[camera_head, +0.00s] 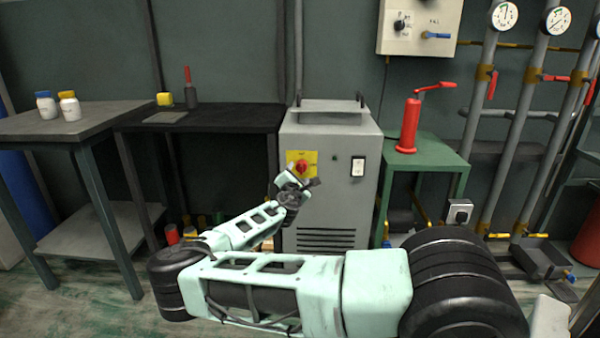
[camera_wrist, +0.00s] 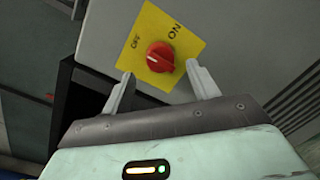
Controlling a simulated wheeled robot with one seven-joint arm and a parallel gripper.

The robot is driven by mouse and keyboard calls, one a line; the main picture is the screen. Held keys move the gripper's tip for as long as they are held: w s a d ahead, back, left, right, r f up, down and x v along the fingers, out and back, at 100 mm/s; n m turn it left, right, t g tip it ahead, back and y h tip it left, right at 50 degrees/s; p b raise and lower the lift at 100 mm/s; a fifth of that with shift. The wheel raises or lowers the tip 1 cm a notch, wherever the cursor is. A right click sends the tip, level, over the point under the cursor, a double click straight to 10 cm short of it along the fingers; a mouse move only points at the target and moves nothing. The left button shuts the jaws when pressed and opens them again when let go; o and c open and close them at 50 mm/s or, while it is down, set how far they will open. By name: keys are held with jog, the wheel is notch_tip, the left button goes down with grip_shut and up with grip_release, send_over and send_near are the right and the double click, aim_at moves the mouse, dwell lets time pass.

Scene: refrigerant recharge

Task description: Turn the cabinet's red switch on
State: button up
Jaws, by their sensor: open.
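The grey cabinet (camera_head: 327,200) stands in the middle of the head view, between two tables. Its red switch (camera_head: 301,168) is a round knob on a yellow plate at the upper left of the front face. In the wrist view the red switch (camera_wrist: 160,57) sits on the yellow plate (camera_wrist: 187,43), marked OFF at left and ON at upper right. The white line on the knob points left, toward the OFF side. My gripper (camera_wrist: 160,80) is open, its two fingers on either side below the knob. The head view shows my gripper close to the switch; I cannot tell whether it touches.
A dark table (camera_head: 215,118) stands to the left. A green table (camera_head: 430,152) with a red pump (camera_head: 409,125) stands to the right. Pipes with gauges line the right wall.

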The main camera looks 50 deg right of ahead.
aim_at(300, 170)
jog(key=shift+x, duration=2.1)
jog(key=c, duration=1)
jog(key=shift+o, duration=0.2)
